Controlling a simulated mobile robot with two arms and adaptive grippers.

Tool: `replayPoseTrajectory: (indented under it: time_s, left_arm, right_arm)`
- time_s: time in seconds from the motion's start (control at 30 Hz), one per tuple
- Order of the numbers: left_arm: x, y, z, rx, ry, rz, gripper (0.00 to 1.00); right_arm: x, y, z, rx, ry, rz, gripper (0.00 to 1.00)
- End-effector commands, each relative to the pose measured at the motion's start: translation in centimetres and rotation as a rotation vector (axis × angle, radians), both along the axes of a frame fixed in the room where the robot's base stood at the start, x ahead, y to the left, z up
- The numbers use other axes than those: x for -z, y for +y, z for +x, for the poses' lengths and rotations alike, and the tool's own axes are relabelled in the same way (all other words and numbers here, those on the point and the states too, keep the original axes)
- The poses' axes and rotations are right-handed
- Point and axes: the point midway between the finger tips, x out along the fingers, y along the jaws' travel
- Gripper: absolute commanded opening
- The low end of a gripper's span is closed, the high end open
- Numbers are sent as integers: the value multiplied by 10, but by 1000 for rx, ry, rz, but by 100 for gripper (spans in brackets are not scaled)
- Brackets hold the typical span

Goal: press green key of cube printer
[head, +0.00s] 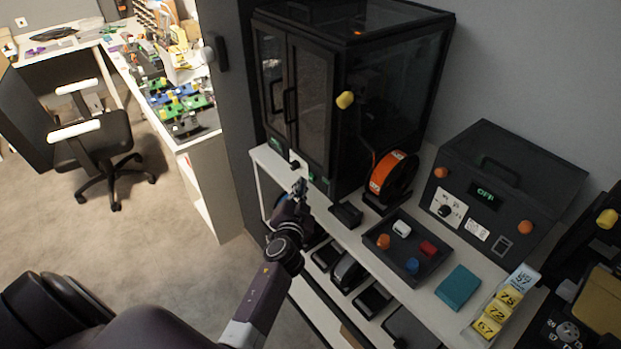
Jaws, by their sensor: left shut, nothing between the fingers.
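The cube printer (395,100) is the large black enclosure with glazed double doors, standing on a white shelf at the top middle. Small green patches show along its lower front edge, one at the left (276,143) and one at the right (326,183); I cannot tell which is the key. A white panel with a dark knob (295,165) sits between them. My left gripper (299,187) is shut and empty, just in front of and below this panel. I cannot tell whether its tips touch the printer. My right gripper is out of view.
An orange spool (393,174) stands right of the printer. A dark tray (408,251) with coloured blocks, a teal box (458,287) and a black device reading OFF (500,200) are farther right. An office chair (92,140) and open carpet lie left.

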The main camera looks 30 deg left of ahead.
Motion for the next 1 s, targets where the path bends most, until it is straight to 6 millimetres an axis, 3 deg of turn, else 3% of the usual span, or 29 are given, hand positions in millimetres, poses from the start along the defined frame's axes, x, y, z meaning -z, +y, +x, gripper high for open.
replayPoseTrajectory:
  time_s: [1.0]
  left_arm:
    - [0,-3,8,-1,-1,0,0]
  right_arm:
    - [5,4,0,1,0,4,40]
